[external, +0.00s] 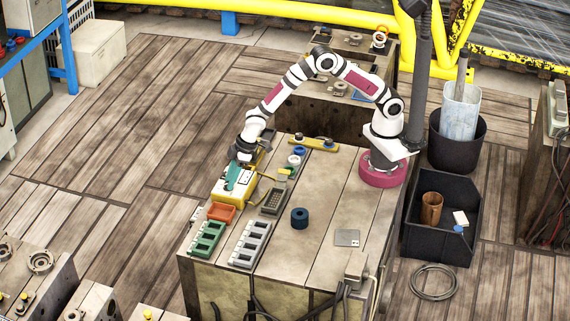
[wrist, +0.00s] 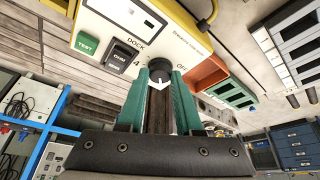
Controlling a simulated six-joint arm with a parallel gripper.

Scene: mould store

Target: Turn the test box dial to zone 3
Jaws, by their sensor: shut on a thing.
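The test box (external: 231,200) is a yellow and cream box near the left edge of the worktable. In the wrist view its cream face (wrist: 115,12) carries a green TEST button (wrist: 87,44), a black switch (wrist: 122,54) and the labels DOCK, 4 and OFF. The black dial (wrist: 159,70) with a white mark sits between 4 and OFF. My gripper (wrist: 159,80) has its teal fingers shut on the dial from both sides. The fingers hide part of the dial and its other labels, so I cannot tell the zone. My gripper also shows over the box in the external view (external: 237,183).
An orange tray (external: 221,213), a green tray (external: 206,239) and a grey tray (external: 249,244) lie near the box. A dark keypad unit (external: 274,202) and a dark blue ring (external: 299,218) stand to its right. The table's right middle is mostly clear around a grey plate (external: 347,237).

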